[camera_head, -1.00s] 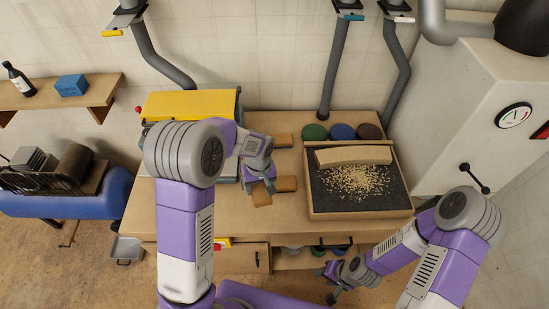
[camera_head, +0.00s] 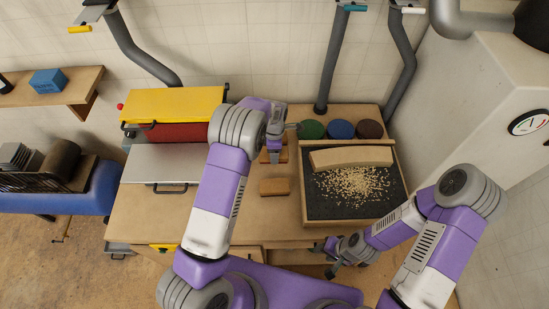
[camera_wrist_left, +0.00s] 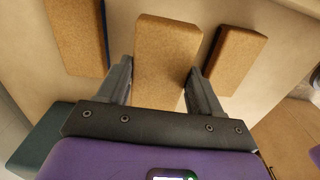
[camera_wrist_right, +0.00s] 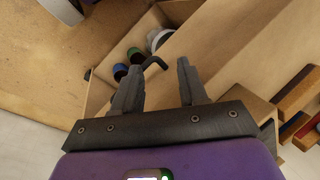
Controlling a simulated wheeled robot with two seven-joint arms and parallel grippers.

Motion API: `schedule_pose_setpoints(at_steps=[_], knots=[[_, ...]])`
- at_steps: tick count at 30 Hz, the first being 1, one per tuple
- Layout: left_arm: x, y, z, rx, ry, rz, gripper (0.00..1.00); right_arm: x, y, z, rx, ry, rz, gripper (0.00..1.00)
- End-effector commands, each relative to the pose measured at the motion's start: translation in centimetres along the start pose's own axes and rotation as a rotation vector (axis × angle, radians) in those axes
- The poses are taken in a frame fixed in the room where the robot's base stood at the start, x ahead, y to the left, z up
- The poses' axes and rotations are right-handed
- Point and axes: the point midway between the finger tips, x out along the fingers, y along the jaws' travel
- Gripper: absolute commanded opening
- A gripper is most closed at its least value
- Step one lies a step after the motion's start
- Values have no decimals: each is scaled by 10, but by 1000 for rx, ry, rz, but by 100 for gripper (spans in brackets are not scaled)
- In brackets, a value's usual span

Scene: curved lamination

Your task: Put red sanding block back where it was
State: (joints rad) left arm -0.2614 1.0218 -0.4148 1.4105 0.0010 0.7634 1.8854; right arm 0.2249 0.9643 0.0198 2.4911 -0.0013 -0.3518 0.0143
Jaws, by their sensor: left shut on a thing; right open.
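My left gripper (camera_wrist_left: 163,85) is shut on a tan cork-topped block (camera_wrist_left: 166,55), with a finger on each long side. Its lower face is hidden, so I cannot see a red side. Another cork-topped block (camera_wrist_left: 75,35) with a dark bluish side lies on the left in the left wrist view, and a third block (camera_wrist_left: 236,55) lies on the right. In the head view, one block (camera_head: 274,187) lies clear on the bench in front of my left gripper (camera_head: 275,158). My right gripper (camera_wrist_right: 160,92) is open and empty, low at the bench front.
A workbench (camera_head: 250,220) carries a tray (camera_head: 302,190) with a curved wooden piece (camera_head: 350,157) and shavings. A yellow-topped machine (camera_head: 175,105) is at left. Below the bench is an open compartment (camera_wrist_right: 145,35).

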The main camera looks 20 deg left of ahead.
Motion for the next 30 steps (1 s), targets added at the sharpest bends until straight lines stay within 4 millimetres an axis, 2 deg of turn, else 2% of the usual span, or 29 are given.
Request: schedule_pose_setpoints(at_steps=[7,12,24,25,30], knots=[[22,0,0,0,0,0,37,2,1,0,0,0,0,43],[46,0,0,1,-1,0,37,4,2,0,0,0,0,43],[52,1,0,2,-1,3,37,8,3,-1,0,1,0,43],[52,1,0,2,-1,2,68,8,3,0,0,0,0,43],[51,1,0,2,-1,2,91,7,2,0,0,0,0,43]])
